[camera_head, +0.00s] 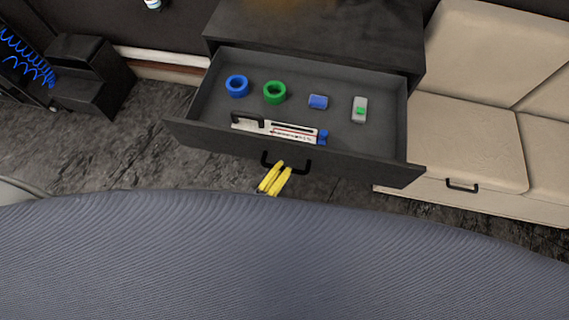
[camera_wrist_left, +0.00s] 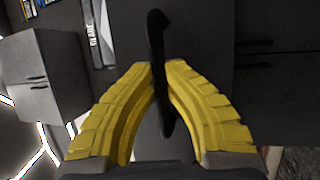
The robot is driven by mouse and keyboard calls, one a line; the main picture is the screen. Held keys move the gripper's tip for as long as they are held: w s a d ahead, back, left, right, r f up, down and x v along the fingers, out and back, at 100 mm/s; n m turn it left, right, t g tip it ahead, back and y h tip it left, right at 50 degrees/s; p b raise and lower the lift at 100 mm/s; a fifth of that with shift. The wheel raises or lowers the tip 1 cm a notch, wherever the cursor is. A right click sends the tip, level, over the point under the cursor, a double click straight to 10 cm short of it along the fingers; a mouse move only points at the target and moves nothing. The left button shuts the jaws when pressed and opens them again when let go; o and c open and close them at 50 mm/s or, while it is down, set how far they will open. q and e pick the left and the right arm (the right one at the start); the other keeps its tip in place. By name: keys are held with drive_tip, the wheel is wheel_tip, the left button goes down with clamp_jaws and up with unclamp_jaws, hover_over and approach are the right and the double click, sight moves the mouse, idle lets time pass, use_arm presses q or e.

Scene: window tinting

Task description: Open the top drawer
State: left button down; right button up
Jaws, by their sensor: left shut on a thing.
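The top drawer (camera_head: 300,159) of the dark cabinet (camera_head: 315,35) is pulled well out, and its inside shows in the head view. Its black handle (camera_head: 303,168) is on the front panel. My left gripper (camera_head: 280,168) has yellow fingers and is at the left part of the handle. In the left wrist view the fingers are shut on the black handle (camera_wrist_left: 157,40), one on each side of it. Most of my left arm is hidden behind the blue-grey surface in front. My right gripper is in neither view.
A beige sofa (camera_head: 470,130) stands close on the right. A black box-like unit (camera_head: 90,75) stands left, with dark floor between.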

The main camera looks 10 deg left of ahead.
use_arm(q)
drive_tip(key=shift+d+r, duration=0.1)
drive_tip(key=shift+d, duration=0.1)
drive_tip(key=c, duration=1.4)
unclamp_jaws()
drive_tip(key=shift+a, duration=0.1)
drive_tip(key=v, duration=1.2)
